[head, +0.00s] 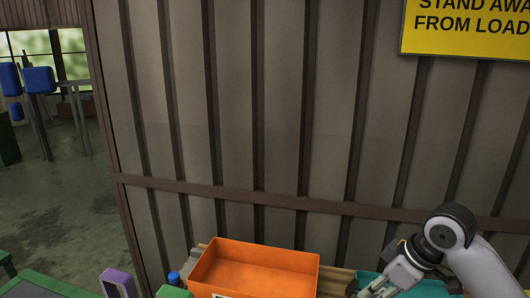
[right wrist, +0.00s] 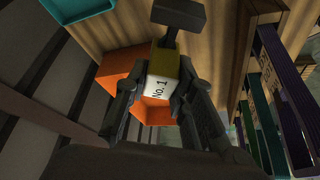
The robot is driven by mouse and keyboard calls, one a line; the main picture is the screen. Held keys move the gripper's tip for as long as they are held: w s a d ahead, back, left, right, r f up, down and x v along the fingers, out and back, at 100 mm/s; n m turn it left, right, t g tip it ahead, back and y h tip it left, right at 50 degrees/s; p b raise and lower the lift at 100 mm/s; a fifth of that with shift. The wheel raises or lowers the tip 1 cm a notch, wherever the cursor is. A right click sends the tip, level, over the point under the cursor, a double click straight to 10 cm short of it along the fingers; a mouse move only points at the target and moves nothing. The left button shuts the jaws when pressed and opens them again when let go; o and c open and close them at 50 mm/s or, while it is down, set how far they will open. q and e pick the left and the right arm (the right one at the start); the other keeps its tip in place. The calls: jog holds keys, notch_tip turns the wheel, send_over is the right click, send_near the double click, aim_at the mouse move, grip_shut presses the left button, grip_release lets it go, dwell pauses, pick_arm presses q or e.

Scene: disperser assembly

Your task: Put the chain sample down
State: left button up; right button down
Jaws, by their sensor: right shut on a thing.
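My right gripper (head: 378,288) is low at the right in the head view, in front of the teal tray (head: 362,277). In the right wrist view my right gripper (right wrist: 160,88) is shut on a piece with an olive body, a white "No. 1" label and a dark T-shaped end; I take it to be the chain sample (right wrist: 165,60). The orange box (head: 255,268) stands left of the gripper in the head view. It also shows behind the sample in the right wrist view (right wrist: 118,68). I cannot tell whether the sample touches anything. My left gripper is out of view.
The teal tray also shows at the top left of the right wrist view (right wrist: 80,6). A purple frame (head: 118,284) and a blue-capped item (head: 174,278) are left of the orange box. A ribbed metal wall (head: 280,120) rises behind the worktop.

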jog(key=s+a+f+m+t+h, duration=0.1)
jog(key=s+a+m+h, duration=0.2)
jog(key=m, duration=0.6)
jog(key=shift+s+a+f, duration=0.35)
jog(key=shift+s+a, duration=0.45)
jog(key=shift+s, duration=0.6)
